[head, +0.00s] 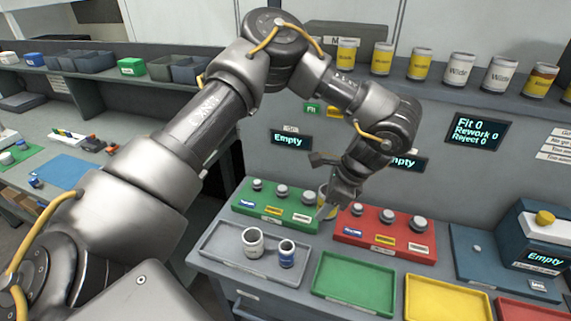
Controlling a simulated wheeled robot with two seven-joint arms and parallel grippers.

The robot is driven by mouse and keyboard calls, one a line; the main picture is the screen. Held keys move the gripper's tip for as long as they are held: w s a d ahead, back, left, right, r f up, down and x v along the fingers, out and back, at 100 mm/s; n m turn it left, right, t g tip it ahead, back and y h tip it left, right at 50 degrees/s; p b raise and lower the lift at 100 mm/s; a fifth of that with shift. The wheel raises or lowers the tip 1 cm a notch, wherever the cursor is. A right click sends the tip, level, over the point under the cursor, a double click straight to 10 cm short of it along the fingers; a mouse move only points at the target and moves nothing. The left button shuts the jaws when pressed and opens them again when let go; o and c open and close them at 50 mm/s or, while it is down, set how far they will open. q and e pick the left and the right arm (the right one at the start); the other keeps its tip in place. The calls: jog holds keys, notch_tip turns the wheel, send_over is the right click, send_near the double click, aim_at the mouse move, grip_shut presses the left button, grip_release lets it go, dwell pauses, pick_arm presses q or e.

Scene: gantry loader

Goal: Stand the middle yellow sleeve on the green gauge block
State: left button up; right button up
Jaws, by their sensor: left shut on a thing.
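My left gripper (331,205) reaches down over the bench and is shut on a yellow sleeve (324,194), which is mostly hidden behind the fingers. The sleeve shows at the right end of the green gauge block (243,208); I cannot tell whether it touches the block. The green block carries grey-topped pegs and small coloured labels. My right gripper is not in view.
A red gauge block (349,233) with pegs stands right of the held sleeve. Empty green (352,284) and yellow (445,303) trays lie in front. A dark blue unit (535,238) stands at the right. Several cans line the shelf behind.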

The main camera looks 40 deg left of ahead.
pick_arm(q)
jog(key=w+a+f+m+t, duration=0.2)
jog(key=w+a+m+t, duration=0.25)
jog(key=m, duration=0.55)
jog(key=m+h+p, duration=0.2)
jog(key=m+h, duration=0.5)
jog(key=m, duration=1.3)
send_over(284, 188)
jog(key=f, duration=0.2)
jog(key=f+t, duration=0.1)
jog(key=shift+w+d, duration=0.1)
jog(key=shift+d, duration=0.2)
jog(key=shift+a+f+m, duration=0.1)
jog(key=shift+a+m, duration=0.3)
jog(key=shift+m, duration=0.1)
jog(key=shift+f, duration=0.1)
jog(key=shift+f+b, duration=2.5)
jog(key=shift+f, duration=0.85)
